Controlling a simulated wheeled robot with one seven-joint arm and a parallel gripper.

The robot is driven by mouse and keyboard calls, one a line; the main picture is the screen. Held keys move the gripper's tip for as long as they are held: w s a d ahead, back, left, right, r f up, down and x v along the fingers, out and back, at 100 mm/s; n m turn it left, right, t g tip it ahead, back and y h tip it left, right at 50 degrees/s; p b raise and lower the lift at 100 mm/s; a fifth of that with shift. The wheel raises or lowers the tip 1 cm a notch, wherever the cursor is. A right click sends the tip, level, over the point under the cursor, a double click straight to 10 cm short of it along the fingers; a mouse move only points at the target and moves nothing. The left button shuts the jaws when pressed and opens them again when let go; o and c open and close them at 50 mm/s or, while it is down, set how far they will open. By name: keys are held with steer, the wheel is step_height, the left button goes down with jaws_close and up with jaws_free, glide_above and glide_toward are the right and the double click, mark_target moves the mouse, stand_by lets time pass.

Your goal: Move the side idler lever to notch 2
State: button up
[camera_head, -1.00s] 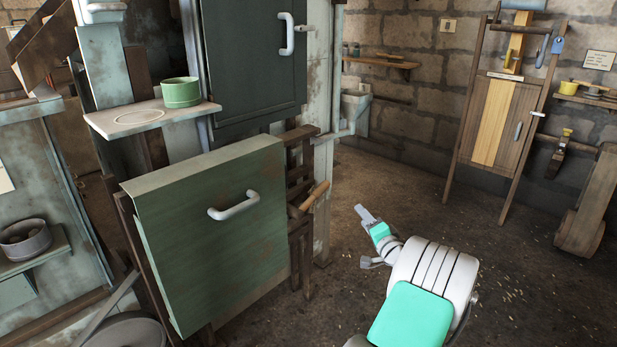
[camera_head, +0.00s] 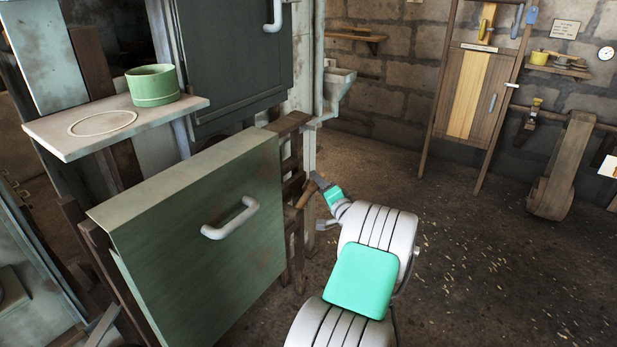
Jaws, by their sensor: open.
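A short tan wooden handle (camera_head: 306,194), which looks like the side idler lever, sticks out from the dark wooden side frame (camera_head: 293,165) at the right of the green panel. Its outer end is partly hidden by my gripper. The frame has several crosspieces; I see no notch numbers and cannot tell which notch the lever is in. My gripper (camera_head: 321,184) is open, with its tip right beside the handle's outer end in the picture. I cannot tell whether they touch, and nothing shows held in it.
The green panel (camera_head: 180,240) with a white pull handle (camera_head: 231,218) stands left of the lever. A shelf (camera_head: 55,137) with a green pot (camera_head: 153,85) is above it. A wooden stand (camera_head: 470,90) is at the back wall.

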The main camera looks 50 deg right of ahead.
steer(key=x, duration=0.5)
steer(key=shift+d, duration=0.1)
steer(key=shift+c, duration=0.2)
jaws_close()
steer(key=shift+f, duration=0.1)
stand_by(0.9)
